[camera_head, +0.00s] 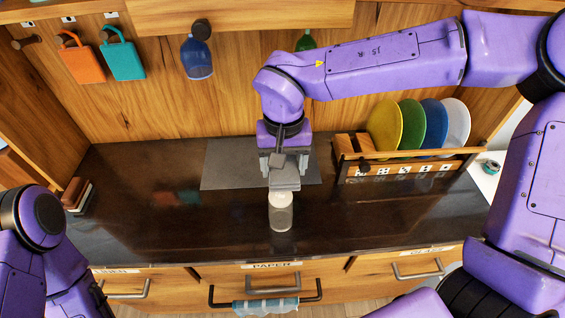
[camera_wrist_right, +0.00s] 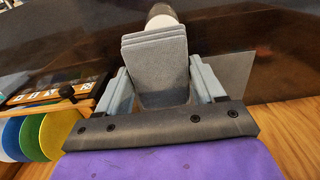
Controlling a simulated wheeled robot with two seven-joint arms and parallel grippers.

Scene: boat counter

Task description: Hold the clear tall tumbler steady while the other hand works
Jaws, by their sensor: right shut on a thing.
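The clear tall tumbler (camera_head: 281,215) stands upright on the dark counter, near the middle front in the head view. It looks pale and translucent. My right gripper (camera_head: 285,184) reaches down from behind it and is shut on its upper part. In the right wrist view the gripper's grey finger pads (camera_wrist_right: 155,50) hide most of the tumbler, and only a pale piece of it (camera_wrist_right: 162,19) shows past their tips. My left arm is at the lower left of the head view, with its gripper out of sight.
A grey mat (camera_head: 230,165) lies behind the tumbler. A wooden rack (camera_head: 410,166) with coloured plates stands at the right. A blue bottle (camera_head: 197,58) hangs on the back wall. The left-middle counter is clear.

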